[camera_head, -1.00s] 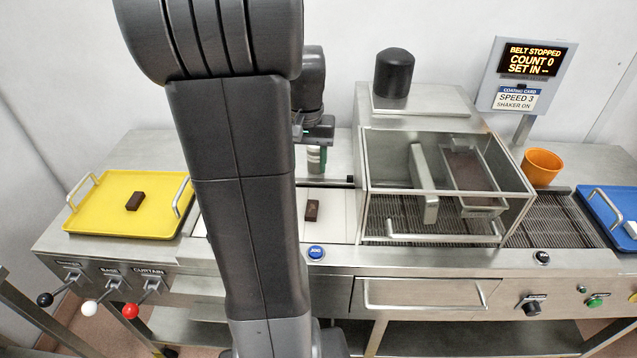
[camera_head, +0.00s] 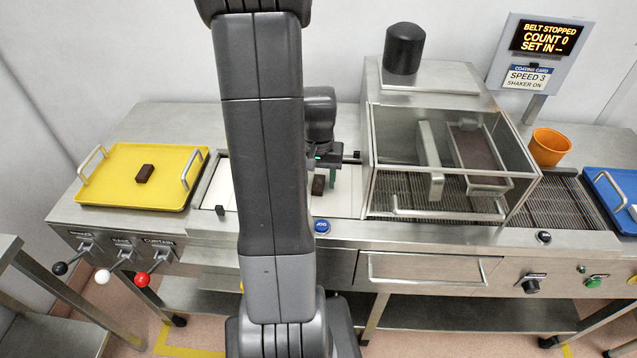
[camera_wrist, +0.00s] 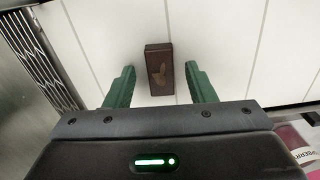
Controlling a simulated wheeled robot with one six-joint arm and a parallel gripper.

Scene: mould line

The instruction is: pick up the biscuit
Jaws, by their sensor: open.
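In the head view my gripper (camera_head: 325,172) is low over the belt. A second dark biscuit (camera_head: 145,173) lies on the yellow tray (camera_head: 120,190) at the left.
A glass-walled coating machine (camera_head: 440,150) stands right of the white belt (camera_head: 345,203). Beyond it are an orange cup (camera_head: 549,147) and a blue tray (camera_head: 606,185). Levers (camera_head: 103,276) and a blue jog button (camera_head: 322,226) line the front.

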